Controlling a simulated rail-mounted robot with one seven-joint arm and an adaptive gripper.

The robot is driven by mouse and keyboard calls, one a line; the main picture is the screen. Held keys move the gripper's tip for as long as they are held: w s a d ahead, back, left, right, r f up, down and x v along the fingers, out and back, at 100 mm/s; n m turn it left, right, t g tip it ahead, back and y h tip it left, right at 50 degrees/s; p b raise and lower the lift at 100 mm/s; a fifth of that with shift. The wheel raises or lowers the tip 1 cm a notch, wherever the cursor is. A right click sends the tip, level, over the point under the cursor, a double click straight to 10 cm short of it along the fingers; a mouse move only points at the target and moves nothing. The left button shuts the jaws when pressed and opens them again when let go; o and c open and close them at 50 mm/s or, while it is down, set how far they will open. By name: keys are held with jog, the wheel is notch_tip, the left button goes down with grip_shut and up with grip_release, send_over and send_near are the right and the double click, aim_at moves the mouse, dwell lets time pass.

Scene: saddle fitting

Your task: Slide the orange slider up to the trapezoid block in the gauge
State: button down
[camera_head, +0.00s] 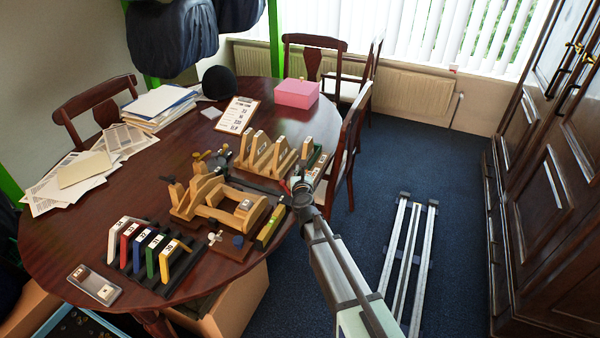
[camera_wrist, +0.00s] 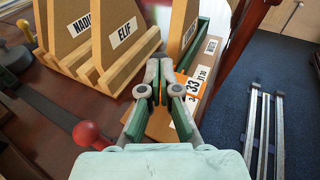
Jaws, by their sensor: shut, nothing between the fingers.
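The gauge, a wooden base with a green back and a white number strip reading 33 (camera_wrist: 200,82), lies beyond my gripper in the wrist view. In the head view the gauge (camera_head: 318,165) is at the table's right edge. A wooden trapezoid block (camera_wrist: 181,27) with a label stands at its far end. The orange slider (camera_wrist: 181,79) shows only as a small patch behind my fingers; the rest is hidden. My gripper (camera_wrist: 159,68) is shut and empty, its tips close to the slider; I cannot tell whether they touch it. My gripper (camera_head: 299,184) also shows in the head view.
Name-labelled wooden trees marked ELIF (camera_wrist: 122,38) stand left of my fingers. A red ball knob (camera_wrist: 87,133) is near, lower left. A wooden fixture (camera_head: 215,200) and coloured numbered pieces (camera_head: 145,245) fill the table's front. A chair (camera_head: 350,150) stands close right.

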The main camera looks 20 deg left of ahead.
jog(key=w, duration=0.4)
jog(key=shift+w+d, duration=0.1)
jog(key=shift+w, duration=0.25)
jog(key=shift+s, duration=0.1)
jog(key=b+v, duration=0.1)
jog(key=v, duration=1.3)
jog(key=s+d+f+n+g, duration=0.4)
jog(key=s+d+f+n, duration=0.25)
jog(key=f, duration=0.45)
jog(key=s+d+f+n+g, duration=0.3)
jog(key=s+d+f+n, duration=0.35)
jog(key=f, duration=0.35)
jog(key=s+d+f+n+g, duration=0.45)
jog(key=d+f+n, duration=0.25)
jog(key=f, duration=0.4)
jog(key=s+d+f+n+g+h, duration=0.2)
jog(key=s+d, duration=0.5)
jog(key=s, duration=0.4)
jog(key=s+d+f+n+g+h, duration=0.2)
jog(key=s+d, duration=0.5)
jog(key=s, duration=0.4)
jog(key=s+d+f+n+g+h, duration=0.2)
jog(key=s+d+f+n+g, duration=0.2)
jog(key=s, duration=0.7)
jog(key=d+n+g, duration=0.2)
jog(key=d+n, duration=0.1)
jog(key=d, duration=0.1)
jog(key=shift+f+h, duration=0.25)
jog(key=shift+h, duration=0.05)
